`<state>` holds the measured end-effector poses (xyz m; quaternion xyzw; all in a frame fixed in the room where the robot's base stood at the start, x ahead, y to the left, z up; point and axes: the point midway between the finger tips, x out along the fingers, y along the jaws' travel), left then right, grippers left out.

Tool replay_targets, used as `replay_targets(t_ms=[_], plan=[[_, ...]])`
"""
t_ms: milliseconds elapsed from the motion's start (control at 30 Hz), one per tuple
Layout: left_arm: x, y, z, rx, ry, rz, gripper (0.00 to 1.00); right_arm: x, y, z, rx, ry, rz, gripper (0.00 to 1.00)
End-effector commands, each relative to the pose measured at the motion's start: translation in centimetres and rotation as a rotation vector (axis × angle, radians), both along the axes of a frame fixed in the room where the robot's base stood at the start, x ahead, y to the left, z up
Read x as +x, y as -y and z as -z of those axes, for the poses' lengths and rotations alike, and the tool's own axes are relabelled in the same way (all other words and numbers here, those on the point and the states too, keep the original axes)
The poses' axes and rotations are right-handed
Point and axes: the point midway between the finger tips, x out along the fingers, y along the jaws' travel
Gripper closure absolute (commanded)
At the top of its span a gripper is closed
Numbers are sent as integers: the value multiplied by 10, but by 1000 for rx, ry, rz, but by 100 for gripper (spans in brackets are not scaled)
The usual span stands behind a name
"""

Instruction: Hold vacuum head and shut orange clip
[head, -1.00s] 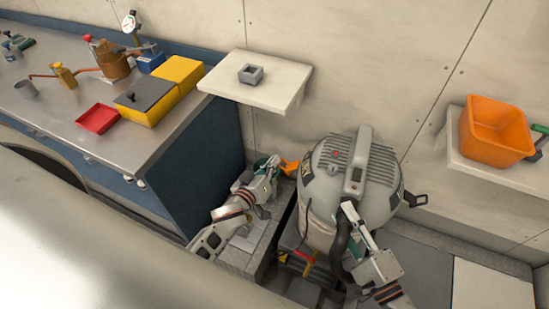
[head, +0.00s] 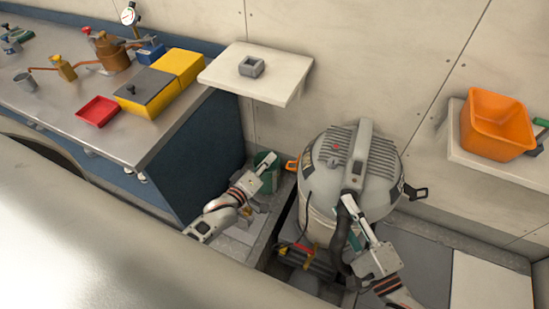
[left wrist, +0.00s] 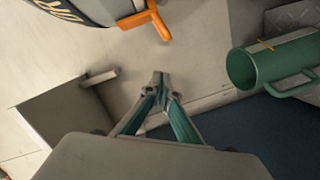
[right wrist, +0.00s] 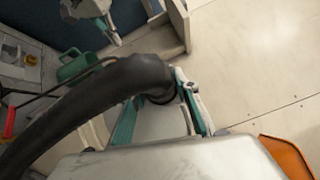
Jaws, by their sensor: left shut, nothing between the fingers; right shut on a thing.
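The grey vacuum head (head: 322,152), with a ribbed top and raised handle, sits on its drum. The orange clip (head: 291,165) juts from its left side. In the left wrist view the clip (left wrist: 150,20) stands out beyond the rim at the top; I cannot tell if it is latched. My left gripper (head: 271,158) is shut and empty, left of the clip and apart from it; its fingertips (left wrist: 160,80) meet.
A green jug (left wrist: 255,65) stands close beside my left gripper. The black hose (right wrist: 95,95) runs by my right gripper. A black latch (head: 416,193) sticks out on the vacuum's right. A white shelf (head: 290,92) and an orange bin (head: 497,127) are on the wall.

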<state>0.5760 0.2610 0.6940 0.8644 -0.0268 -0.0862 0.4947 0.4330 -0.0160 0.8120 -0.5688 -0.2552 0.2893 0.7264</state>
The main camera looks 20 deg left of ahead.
Motion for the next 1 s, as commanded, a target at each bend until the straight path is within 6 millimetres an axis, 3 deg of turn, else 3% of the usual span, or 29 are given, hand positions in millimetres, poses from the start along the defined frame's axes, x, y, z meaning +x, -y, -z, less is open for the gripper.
replay_targets(t_ms=[100,300,533,700,1000], plan=[[-9,-21,-2,0,-4,1,100,0,0,0,1,-1,0,100],[-54,-26,-5,1,-4,0,100,0,0,0,0,-1,0,100],[-89,-32,-7,1,-3,-1,100,0,0,0,0,0,0,100],[-99,-34,-8,0,-1,0,100,0,0,0,0,0,0,100],[-100,-34,-8,0,-1,0,100,0,0,0,0,0,0,100]])
